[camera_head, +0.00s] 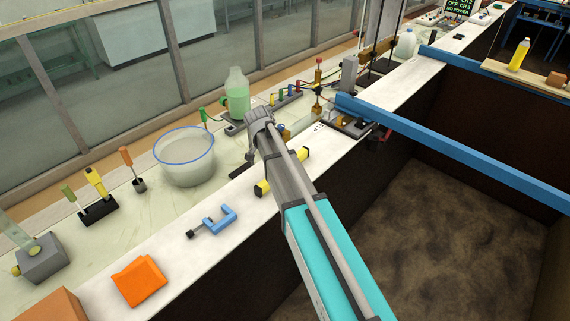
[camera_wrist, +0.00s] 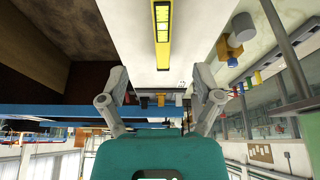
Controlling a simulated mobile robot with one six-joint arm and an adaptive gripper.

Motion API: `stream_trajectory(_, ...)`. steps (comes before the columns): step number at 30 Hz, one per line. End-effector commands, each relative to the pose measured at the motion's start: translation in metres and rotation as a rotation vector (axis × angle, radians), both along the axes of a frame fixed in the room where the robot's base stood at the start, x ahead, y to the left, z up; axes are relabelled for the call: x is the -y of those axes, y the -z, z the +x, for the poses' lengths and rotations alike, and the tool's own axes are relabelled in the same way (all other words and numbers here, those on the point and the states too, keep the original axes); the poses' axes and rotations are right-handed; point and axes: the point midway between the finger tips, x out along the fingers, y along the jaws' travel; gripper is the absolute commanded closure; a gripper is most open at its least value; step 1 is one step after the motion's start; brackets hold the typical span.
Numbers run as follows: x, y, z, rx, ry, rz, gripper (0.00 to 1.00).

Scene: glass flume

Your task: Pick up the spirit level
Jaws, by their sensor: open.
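The spirit level is a yellow bar with black ends, lying on the white bench ledge. In the head view my arm crosses in front of its middle, so only its near end (camera_head: 263,187) and far end (camera_head: 303,153) show. In the wrist view the level (camera_wrist: 162,35) runs lengthwise at the top centre, its upper end cut off by the frame. My gripper (camera_wrist: 161,82) is open and empty, its two grey fingers apart. In that view the level lies beyond the fingertips, roughly centred between them, and nothing touches it.
A blue clamp (camera_head: 214,221) and an orange cloth (camera_head: 139,281) lie on the ledge to the left. A clear tub (camera_head: 185,160) and a green-liquid bottle (camera_head: 237,94) stand behind. A blue beam (camera_head: 460,155) crosses the dark pit at right, beside the ledge's edge.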

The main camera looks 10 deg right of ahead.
Motion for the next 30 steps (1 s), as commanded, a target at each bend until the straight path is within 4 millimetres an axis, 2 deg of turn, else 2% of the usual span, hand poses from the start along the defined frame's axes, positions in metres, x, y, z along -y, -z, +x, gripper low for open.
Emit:
stream_trajectory(3, -0.001, -0.005, 0.007, 0.013, 0.019, -0.002, 0.17)
stream_trajectory(16, 0.000, -0.002, 0.006, 0.014, 0.022, -0.001, 0.17)
stream_trajectory(30, 0.009, 0.030, 0.014, 0.013, 0.022, -0.002, 0.17)
